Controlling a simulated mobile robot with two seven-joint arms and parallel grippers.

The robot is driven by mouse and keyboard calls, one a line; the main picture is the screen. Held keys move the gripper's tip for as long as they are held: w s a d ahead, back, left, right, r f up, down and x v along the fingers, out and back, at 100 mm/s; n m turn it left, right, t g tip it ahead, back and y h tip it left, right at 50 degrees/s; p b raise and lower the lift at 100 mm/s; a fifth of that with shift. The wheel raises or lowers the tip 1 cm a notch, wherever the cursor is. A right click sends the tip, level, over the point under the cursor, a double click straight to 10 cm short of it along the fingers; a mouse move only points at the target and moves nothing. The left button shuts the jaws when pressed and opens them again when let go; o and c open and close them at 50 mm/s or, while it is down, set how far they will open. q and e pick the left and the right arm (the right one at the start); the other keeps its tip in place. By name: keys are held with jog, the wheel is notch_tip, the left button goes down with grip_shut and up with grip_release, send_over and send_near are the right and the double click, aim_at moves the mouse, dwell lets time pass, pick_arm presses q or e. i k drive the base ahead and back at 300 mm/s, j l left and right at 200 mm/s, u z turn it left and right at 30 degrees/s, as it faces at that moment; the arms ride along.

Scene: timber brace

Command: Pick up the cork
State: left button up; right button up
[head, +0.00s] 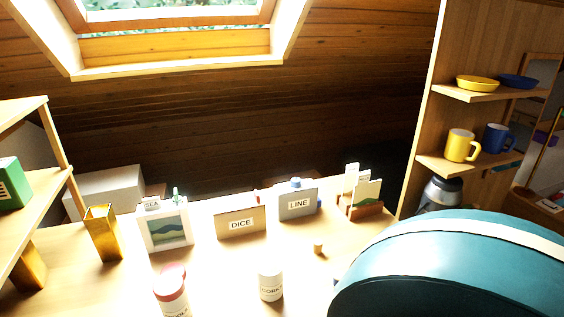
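A small tan cork-like piece (318,247) stands on the table (225,280), right of the middle. A white jar (270,284) with a label that seems to begin with "CORK" stands in front of it and to its left, apart from it. Neither of my grippers is in the head view.
A red-lidded jar (172,290) stands front left. Boxes labelled DICE (240,223) and LINE (298,203), a picture frame (165,229), a brass vase (102,232) and a card holder (364,204) line the back. A large teal rounded shape (450,270) covers the right front.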

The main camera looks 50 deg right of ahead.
aim_at(318, 244)
jog(key=z, duration=1.9)
